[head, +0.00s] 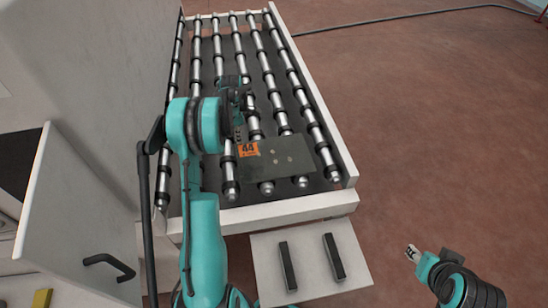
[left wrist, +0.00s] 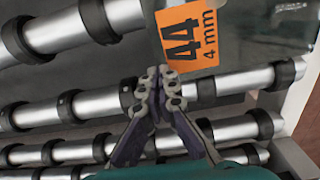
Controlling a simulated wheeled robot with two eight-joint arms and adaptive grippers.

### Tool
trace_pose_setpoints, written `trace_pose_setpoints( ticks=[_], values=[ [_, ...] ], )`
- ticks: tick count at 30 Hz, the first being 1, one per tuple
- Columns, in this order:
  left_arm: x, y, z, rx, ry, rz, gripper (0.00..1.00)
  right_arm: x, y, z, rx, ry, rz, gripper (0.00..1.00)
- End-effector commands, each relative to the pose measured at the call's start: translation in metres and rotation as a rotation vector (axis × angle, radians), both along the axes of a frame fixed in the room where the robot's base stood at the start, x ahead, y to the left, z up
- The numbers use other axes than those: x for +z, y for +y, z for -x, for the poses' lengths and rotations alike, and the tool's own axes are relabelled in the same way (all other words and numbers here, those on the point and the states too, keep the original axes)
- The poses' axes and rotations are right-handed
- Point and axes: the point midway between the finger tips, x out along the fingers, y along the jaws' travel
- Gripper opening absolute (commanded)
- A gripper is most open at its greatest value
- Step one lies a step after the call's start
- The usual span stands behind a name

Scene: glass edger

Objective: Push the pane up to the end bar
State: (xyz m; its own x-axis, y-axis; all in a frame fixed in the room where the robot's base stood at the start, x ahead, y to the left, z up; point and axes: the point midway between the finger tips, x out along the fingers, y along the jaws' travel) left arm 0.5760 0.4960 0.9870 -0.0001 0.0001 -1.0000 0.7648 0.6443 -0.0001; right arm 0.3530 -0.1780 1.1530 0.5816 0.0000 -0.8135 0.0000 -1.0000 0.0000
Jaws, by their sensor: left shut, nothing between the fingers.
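The pane (head: 288,157), a dark see-through sheet with an orange label reading "44", lies on the roller bed near its front end; it also shows in the left wrist view (left wrist: 255,35). A white end bar (head: 290,208) crosses the front of the bed. Roller ends show in the gap between pane and bar. My left gripper (head: 240,137) is shut and empty at the pane's far left corner, by the label. Its fingertips show in the left wrist view (left wrist: 160,85); I cannot tell whether they touch the pane. My right gripper (head: 411,253) is off to the lower right, its opening unclear.
White side rails (head: 310,95) edge the roller bed. A pale shelf (head: 311,285) with two dark bars stands before it. A large grey cabinet (head: 90,90) blocks the left side. A cable (head: 400,18) crosses the floor behind. The reddish floor at right is clear.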

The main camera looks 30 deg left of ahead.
Motion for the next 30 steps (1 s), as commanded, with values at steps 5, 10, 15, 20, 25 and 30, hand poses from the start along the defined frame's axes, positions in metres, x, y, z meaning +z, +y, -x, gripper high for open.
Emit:
trace_pose_setpoints(
  ticks=[5,10,15,20,25,30],
  values=[
    [0.0,0.006,0.005,0.001,0.0,0.0,0.0,-0.001,0.0,0.0,0.0,0.0,0.0,0.4],
    [0.0,0.012,0.01,0.0,0.0,0.0,0.0,-0.002,0.0,0.0,0.0,0.0,0.0,0.4],
    [0.0,0.017,0.015,0.001,0.0,0.0,0.0,-0.003,0.0,0.0,0.0,0.0,0.0,0.4],
    [0.0,0.023,0.019,0.001,0.0,0.0,0.0,-0.004,0.0,0.0,0.0,0.0,0.0,0.4],
    [0.0,0.028,0.023,0.0,0.0,0.0,0.0,-0.005,0.0,0.0,0.0,0.0,0.0,0.4],
    [0.0,0.033,0.028,0.001,0.0,0.0,0.0,-0.006,0.0,0.0,0.0,0.0,0.0,0.4]
  ],
)
